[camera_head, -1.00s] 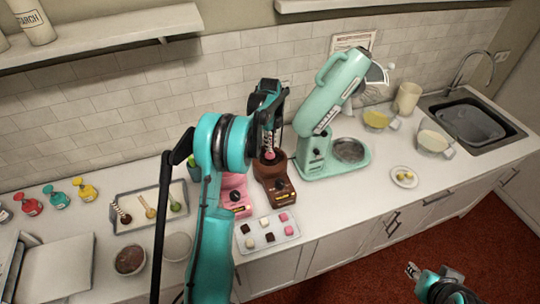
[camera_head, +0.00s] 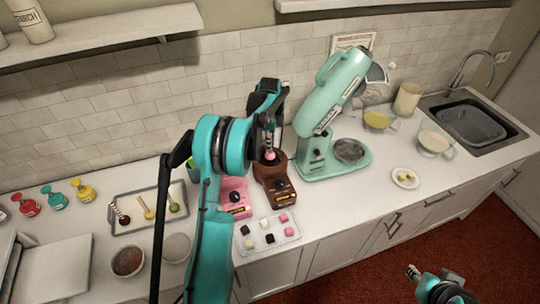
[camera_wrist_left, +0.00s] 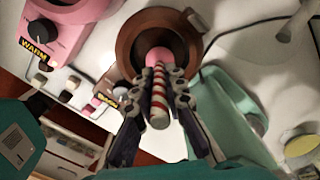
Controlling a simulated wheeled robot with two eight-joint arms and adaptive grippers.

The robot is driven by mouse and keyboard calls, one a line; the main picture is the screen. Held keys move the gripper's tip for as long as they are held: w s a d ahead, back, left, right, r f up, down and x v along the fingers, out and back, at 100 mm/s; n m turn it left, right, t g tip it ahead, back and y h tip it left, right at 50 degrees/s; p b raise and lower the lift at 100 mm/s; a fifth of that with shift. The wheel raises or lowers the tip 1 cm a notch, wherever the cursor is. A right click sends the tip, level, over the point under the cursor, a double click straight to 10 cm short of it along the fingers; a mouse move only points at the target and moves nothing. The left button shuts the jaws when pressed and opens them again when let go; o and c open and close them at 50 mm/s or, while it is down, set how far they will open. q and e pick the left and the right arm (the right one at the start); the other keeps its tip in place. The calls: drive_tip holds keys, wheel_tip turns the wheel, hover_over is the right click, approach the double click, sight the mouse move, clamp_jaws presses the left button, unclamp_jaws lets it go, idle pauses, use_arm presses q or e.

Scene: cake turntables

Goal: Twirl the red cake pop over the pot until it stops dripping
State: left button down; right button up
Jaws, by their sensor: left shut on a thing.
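My left gripper (camera_head: 268,146) points down and is shut on the stick of the cake pop (camera_head: 270,157). The pop has a reddish-pink head and a red-and-white striped stick; it also shows in the left wrist view (camera_wrist_left: 158,56). Its head is down at the mouth of the brown pot (camera_head: 280,182), which also shows in the left wrist view (camera_wrist_left: 124,46). I cannot tell whether it is above or inside the rim, or whether it drips. My right gripper (camera_head: 413,271) is at the lower right, off the counter, too small to read.
A pink warmer (camera_head: 234,197) stands left of the pot and a mint mixer (camera_head: 325,120) right of it. A tray of small sweets (camera_head: 266,233) lies in front. Another tray (camera_head: 123,224) holds several pops. Bowls (camera_head: 128,260) stand at the front left.

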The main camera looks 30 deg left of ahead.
use_arm(q)
drive_tip(key=shift+r, duration=0.15)
drive_tip(key=shift+r+p, duration=1.45)
drive_tip(key=shift+r, duration=1)
drive_tip(key=shift+f, duration=0.1)
